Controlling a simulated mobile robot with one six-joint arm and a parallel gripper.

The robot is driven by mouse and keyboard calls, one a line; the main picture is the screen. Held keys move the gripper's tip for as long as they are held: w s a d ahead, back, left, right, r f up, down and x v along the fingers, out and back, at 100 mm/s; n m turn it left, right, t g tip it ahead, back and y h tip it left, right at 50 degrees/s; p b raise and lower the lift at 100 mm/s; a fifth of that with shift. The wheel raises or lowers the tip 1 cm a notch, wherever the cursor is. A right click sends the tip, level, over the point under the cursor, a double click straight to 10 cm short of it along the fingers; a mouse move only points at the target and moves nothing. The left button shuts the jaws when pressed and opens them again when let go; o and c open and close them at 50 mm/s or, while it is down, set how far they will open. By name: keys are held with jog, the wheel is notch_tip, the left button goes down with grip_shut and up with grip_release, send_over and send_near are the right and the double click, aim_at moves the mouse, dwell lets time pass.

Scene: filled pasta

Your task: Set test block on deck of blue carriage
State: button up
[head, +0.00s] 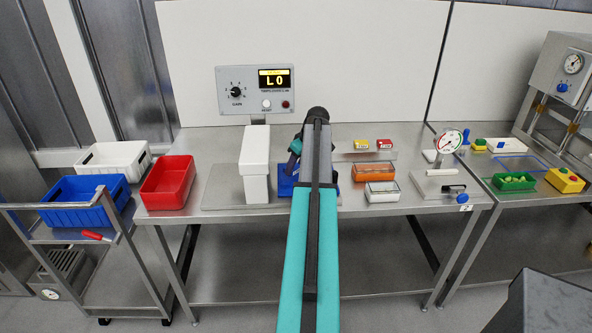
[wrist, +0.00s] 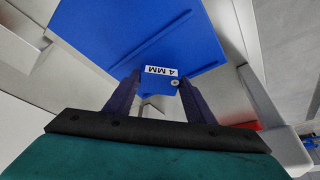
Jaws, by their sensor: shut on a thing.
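My gripper (wrist: 160,92) is shut on the test block (wrist: 158,84), a small blue piece with a white "4 MM" label and a small round metal disc. The blue carriage (wrist: 130,28) fills the top of the wrist view beyond the block, a flat blue deck with two raised ridges. I cannot tell whether block and deck touch. In the head view, my gripper (head: 291,165) is above the carriage (head: 286,184), beside the white upright housing. My arm hides most of the carriage, and the block cannot be made out there.
The white housing (head: 255,165) stands just left of the carriage. A display panel (head: 255,90) reading "L0" is behind. A red bin (head: 168,182) sits at the table's left end.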

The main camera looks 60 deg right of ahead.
jog(key=shift+f+p, duration=0.4)
jog(key=shift+f, duration=0.85)
jog(key=shift+f, duration=0.15)
jog(key=o, duration=0.8)
jog(key=shift+c, duration=0.2)
jog(key=shift+r, duration=0.3)
jog(key=b+v, duration=0.3)
jog(key=v, duration=0.8)
jog(key=shift+s+r, duration=0.25)
jog(key=shift+r, duration=0.05)
